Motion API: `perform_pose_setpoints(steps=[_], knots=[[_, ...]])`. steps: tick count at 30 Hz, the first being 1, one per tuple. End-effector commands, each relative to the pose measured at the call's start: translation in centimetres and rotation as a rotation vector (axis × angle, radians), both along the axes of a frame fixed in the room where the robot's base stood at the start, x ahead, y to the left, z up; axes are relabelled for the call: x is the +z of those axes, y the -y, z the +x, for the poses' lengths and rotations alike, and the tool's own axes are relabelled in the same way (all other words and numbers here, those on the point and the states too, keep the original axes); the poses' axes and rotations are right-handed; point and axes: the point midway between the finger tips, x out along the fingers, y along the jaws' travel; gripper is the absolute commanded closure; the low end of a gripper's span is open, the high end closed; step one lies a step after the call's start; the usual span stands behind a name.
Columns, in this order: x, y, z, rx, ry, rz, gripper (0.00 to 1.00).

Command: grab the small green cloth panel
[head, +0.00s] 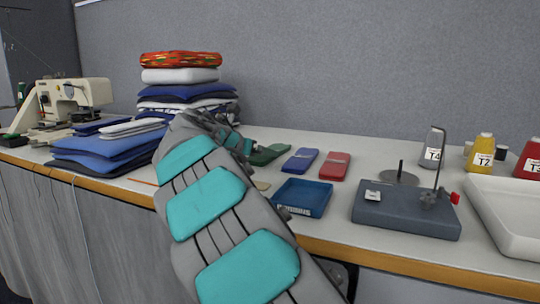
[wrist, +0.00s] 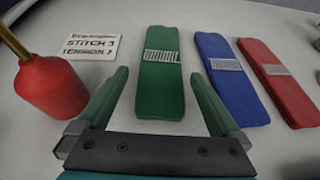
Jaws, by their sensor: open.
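The small green cloth panel (wrist: 162,100) lies flat on the table in the wrist view, with a pale printed label across its middle. In the head view the green panel (head: 270,153) shows just right of my gripper, partly hidden by it. My gripper (wrist: 158,76) is open and empty. In the wrist view its two green fingers point toward the panel, one on each side of its near part. In the head view my gripper (head: 237,142) is low over the table. I cannot tell its exact height above the cloth.
A blue panel (wrist: 230,80) and a red panel (wrist: 278,82) lie right of the green one. A red bottle-like object (wrist: 48,88) and a "STITCH 3 TENSION 2" card (wrist: 90,46) lie left. A blue tray (head: 303,198) and folded cloth stack (head: 180,92) flank my arm.

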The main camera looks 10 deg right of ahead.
Motion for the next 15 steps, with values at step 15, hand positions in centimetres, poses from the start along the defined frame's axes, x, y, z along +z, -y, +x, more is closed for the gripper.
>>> perform_pose_setpoints(steps=[15], knots=[[-1.2,2.3,2.4,0.001,0.002,-0.001,0.05]])
